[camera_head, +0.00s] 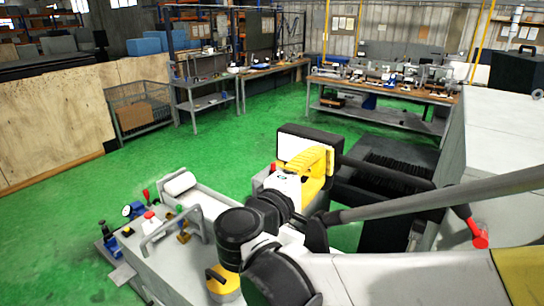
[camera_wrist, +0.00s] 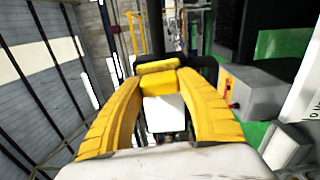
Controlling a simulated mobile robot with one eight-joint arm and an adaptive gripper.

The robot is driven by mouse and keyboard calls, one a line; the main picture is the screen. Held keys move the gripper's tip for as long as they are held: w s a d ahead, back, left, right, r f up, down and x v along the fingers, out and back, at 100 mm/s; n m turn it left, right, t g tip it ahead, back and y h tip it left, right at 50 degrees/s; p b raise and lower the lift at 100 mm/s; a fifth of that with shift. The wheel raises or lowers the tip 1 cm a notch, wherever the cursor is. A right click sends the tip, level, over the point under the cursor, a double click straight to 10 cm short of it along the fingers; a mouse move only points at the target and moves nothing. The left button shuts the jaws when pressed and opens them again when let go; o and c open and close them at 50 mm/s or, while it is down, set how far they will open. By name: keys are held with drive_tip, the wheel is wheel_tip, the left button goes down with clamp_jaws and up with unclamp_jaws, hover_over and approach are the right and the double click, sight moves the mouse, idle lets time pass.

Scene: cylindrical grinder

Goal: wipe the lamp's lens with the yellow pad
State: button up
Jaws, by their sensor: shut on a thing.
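The lamp (camera_head: 326,139) is a black box-shaped head with a bright white lens (camera_head: 292,143), at the picture's middle in the head view. My gripper (camera_wrist: 158,72) is shut on the yellow pad (camera_wrist: 158,65), which lies across the fingertips and overlaps the lamp's upper part. In the head view my gripper (camera_head: 318,158) is right at the lamp's face, covering its lower right. The pad cannot be told from the yellow fingers there. I cannot tell whether pad and lens touch.
A dark arm (camera_head: 390,172) runs right from beside the lamp. A pale machine top with a gauge (camera_head: 133,210) and handles stands lower left. Green floor (camera_head: 225,145) is open behind.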

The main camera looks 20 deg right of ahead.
drive_tip(key=shift+w+a+b, duration=0.55)
drive_tip(key=shift+w+a, duration=0.6)
drive_tip(key=shift+w, duration=0.45)
drive_tip(key=shift+w+a+b, duration=0.5)
drive_tip(key=shift+w+a, duration=0.7)
drive_tip(key=shift+w, duration=0.4)
drive_tip(key=shift+w+a+b, duration=0.55)
drive_tip(key=shift+w+a, duration=0.6)
drive_tip(key=shift+w, duration=0.45)
drive_tip(key=shift+s, duration=0.1)
drive_tip(key=shift+v, duration=2.95)
drive_tip(key=v, duration=0.3)
